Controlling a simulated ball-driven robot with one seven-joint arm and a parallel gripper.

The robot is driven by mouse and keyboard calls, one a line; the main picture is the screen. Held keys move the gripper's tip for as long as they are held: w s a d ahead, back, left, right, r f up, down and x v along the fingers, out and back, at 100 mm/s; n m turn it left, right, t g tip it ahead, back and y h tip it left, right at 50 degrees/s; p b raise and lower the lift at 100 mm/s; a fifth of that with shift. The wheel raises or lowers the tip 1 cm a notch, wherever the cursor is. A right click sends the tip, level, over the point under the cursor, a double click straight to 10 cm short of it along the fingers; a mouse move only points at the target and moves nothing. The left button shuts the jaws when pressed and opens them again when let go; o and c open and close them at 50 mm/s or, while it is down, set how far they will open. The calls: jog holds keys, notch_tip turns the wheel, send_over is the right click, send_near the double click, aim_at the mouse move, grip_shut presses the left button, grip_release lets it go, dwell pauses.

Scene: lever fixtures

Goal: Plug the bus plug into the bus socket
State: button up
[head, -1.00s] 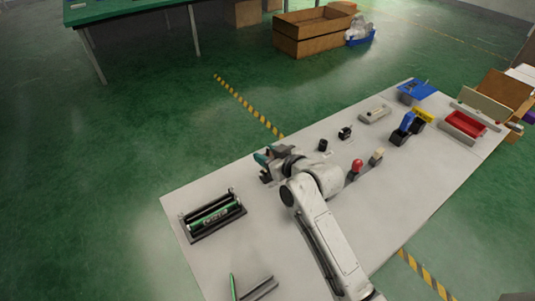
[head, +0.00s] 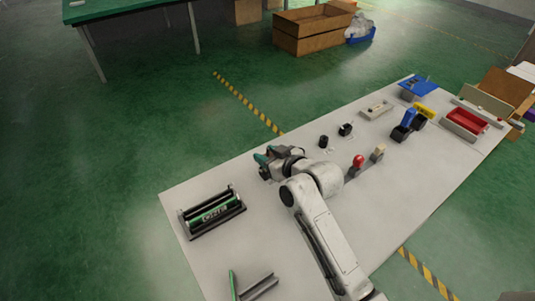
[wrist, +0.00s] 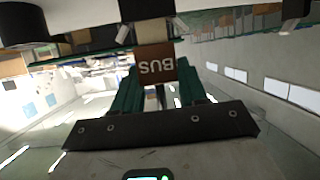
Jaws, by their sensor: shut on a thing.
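My gripper (head: 263,160) has green fingers and is near the far left edge of the grey table in the head view. In the wrist view my gripper (wrist: 157,72) is shut on a brown block with a white BUS label, the bus plug (wrist: 155,64). The label reads upside down. A dark block (wrist: 147,9) lies just beyond the plug at the top of the wrist view; I cannot tell whether they touch. The plug is too hidden by the gripper to make out in the head view. I cannot surely identify the bus socket.
A black cylinder (head: 323,141) and a small black box (head: 346,130) stand right of my gripper. A red-knobbed lever (head: 358,161) stands nearer. A roller frame (head: 212,213) is at the left. The near right tabletop is bare.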

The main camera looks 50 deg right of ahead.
jog(key=shift+f, duration=0.35)
jog(key=o, duration=1.1)
jog(key=shift+s, duration=0.1)
jog(key=b+v, duration=0.1)
jog(key=v, duration=0.9)
jog(key=shift+s+a+r, duration=0.1)
jog(key=shift+s+r, duration=0.1)
jog(key=shift+s, duration=0.05)
